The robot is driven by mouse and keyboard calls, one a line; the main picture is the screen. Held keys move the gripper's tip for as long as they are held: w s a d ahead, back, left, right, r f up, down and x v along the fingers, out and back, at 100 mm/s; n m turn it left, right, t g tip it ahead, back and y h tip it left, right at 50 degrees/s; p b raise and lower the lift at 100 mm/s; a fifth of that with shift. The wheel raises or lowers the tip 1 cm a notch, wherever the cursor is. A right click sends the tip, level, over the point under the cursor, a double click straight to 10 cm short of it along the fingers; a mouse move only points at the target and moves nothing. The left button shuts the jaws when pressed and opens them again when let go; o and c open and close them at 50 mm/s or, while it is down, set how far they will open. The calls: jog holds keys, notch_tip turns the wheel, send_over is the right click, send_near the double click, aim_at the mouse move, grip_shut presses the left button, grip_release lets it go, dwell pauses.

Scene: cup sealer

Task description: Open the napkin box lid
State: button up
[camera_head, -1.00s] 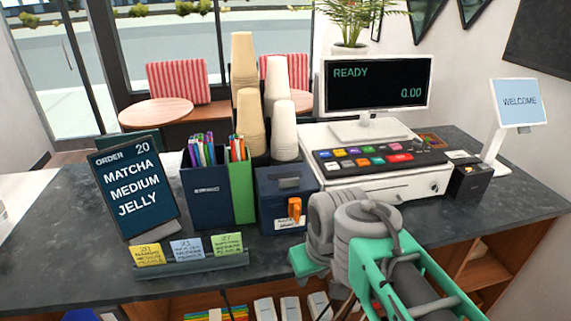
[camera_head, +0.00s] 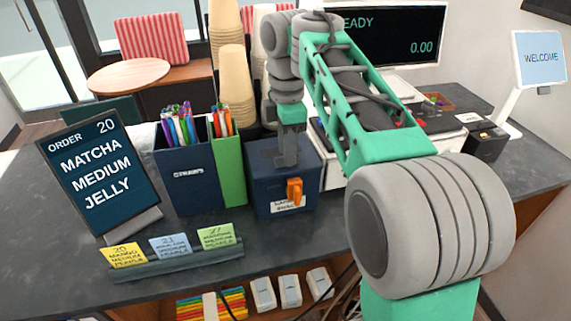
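The napkin box, a dark blue box (camera_head: 268,190), stands on the counter with an orange latch (camera_head: 294,191) and a white label on its front. Its top looks closed. My gripper (camera_head: 286,158) points down at the top of this box, where the grey handle was visible earlier. The gripper covers most of that handle, and I cannot tell whether the fingers touch it or are apart.
A navy straw holder (camera_head: 186,182) and a green one (camera_head: 229,168) stand close on the box's left. Stacked cups (camera_head: 236,85) are behind. The cash register screen (camera_head: 390,40) is at the right. An order sign (camera_head: 100,175) and small cards (camera_head: 170,246) stand at the left.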

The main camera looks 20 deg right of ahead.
jog(key=shift+f, duration=0.7)
jog(key=shift+r, duration=0.1)
jog(key=shift+a, duration=0.1)
jog(key=shift+c, duration=0.3)
grip_shut()
dwell(0.4)
